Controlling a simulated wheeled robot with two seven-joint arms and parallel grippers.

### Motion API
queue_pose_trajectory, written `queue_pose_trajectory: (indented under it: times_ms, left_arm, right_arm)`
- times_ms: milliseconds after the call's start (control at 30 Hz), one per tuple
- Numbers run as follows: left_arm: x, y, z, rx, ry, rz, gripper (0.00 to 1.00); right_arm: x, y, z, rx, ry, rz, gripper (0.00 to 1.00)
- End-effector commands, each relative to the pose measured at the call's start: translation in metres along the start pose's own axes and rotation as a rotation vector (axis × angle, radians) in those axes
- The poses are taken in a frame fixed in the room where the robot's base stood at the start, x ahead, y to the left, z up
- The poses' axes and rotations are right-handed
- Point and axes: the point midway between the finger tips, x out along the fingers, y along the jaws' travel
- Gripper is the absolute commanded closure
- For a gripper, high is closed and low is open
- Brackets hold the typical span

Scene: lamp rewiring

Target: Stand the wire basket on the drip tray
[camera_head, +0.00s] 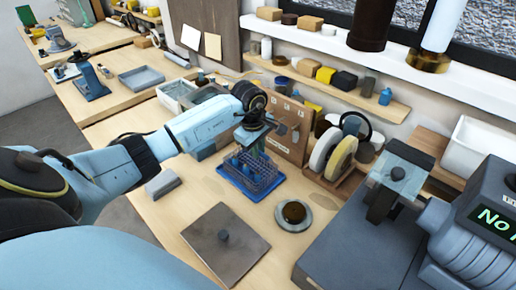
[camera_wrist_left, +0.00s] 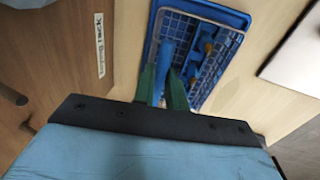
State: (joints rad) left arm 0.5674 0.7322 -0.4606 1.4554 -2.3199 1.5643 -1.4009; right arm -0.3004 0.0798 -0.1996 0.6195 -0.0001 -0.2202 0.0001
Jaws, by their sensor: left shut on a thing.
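The wire basket (camera_head: 262,170), a grid-walled holder with blue items in it, is over the blue drip tray (camera_head: 240,190) on the wooden bench. In the left wrist view the basket's grid (camera_wrist_left: 205,40) lies within the outline of the tray's blue rim (camera_wrist_left: 225,12). I cannot tell whether it touches the tray floor. My left gripper (camera_head: 255,142) points down above the basket. In the left wrist view its green fingers (camera_wrist_left: 162,88) are shut on a blue upright part of the basket, probably its handle. My right gripper is out of view.
A brown board (camera_head: 285,130) and a rack of discs (camera_head: 335,155) stand behind and right of the tray. A round dish (camera_head: 293,213) and a flat plate with a knob (camera_head: 226,250) lie in front. A grey block (camera_head: 162,185) lies left; bare bench surrounds it.

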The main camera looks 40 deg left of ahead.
Motion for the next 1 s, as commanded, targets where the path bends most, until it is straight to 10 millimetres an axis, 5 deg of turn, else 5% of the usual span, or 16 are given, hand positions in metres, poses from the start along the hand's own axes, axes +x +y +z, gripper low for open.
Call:
queue_pose_trajectory:
  times_ms: [167, 200, 367, 733, 1000]
  left_arm:
    - [0.003, 0.000, 0.000, 0.000, 0.000, 0.001, 1.00]
    - [0.002, 0.000, 0.000, 0.000, 0.000, 0.001, 0.83]
    - [0.002, 0.000, 0.000, 0.000, 0.000, 0.001, 0.62]
    - [-0.003, 0.000, 0.000, 0.001, 0.000, 0.002, 0.61]
    - [-0.054, 0.000, -0.002, 0.002, 0.005, 0.004, 0.61]
  right_arm:
    - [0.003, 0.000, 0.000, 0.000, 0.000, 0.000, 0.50]
    - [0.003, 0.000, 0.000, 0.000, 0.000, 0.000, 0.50]
    - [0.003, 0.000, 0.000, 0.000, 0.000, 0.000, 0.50]
    - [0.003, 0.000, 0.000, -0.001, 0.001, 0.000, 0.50]
    - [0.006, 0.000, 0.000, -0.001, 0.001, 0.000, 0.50]
